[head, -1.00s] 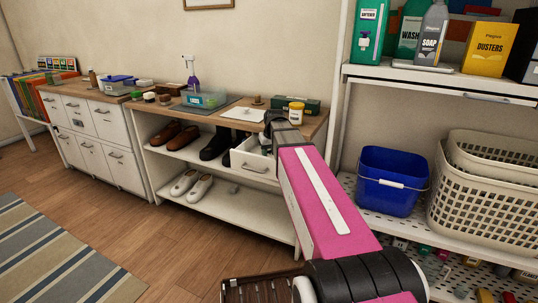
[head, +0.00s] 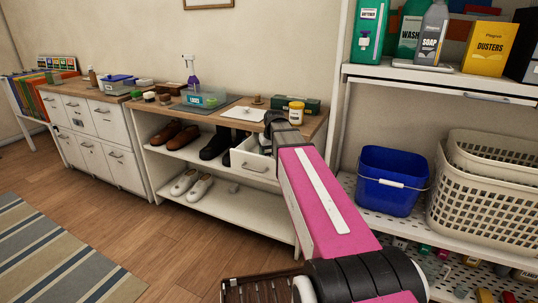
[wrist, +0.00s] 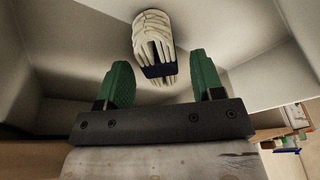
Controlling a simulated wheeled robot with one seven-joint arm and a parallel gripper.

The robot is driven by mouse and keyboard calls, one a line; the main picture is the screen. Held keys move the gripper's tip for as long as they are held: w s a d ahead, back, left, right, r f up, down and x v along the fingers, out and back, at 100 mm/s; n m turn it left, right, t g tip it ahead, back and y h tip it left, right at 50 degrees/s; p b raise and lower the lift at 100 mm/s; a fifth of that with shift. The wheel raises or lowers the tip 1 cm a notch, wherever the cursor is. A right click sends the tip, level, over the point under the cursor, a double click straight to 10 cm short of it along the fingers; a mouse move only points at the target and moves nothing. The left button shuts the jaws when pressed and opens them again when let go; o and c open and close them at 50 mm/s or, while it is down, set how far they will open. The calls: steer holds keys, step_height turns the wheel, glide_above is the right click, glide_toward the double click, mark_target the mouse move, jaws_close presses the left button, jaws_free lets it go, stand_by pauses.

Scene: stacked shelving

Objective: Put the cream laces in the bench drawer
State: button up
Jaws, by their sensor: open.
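The cream laces (wrist: 153,35) are a bundle of pale cords with a dark band, seen in the wrist view inside a white drawer. The open bench drawer (head: 254,167) juts from the bench in the head view; its pale inner wall (wrist: 255,40) shows in the wrist view. My gripper (wrist: 160,78) has its two green fingers spread apart, with the banded end of the laces between and just beyond the tips. I see a gap on each side of the bundle. In the head view my arm hides the fingers and the laces.
The bench top holds a clear box labelled laces (head: 204,98), a purple spray bottle (head: 192,83), a yellow-labelled jar (head: 296,112) and a dark green box (head: 305,105). Shoes stand on the shelves below. A blue bucket (head: 390,180) is on the rack at right.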

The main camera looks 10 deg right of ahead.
steer(key=v, duration=1.1)
steer(key=shift+s+r, duration=0.15)
steer(key=shift+r, duration=0.05)
stand_by(0.8)
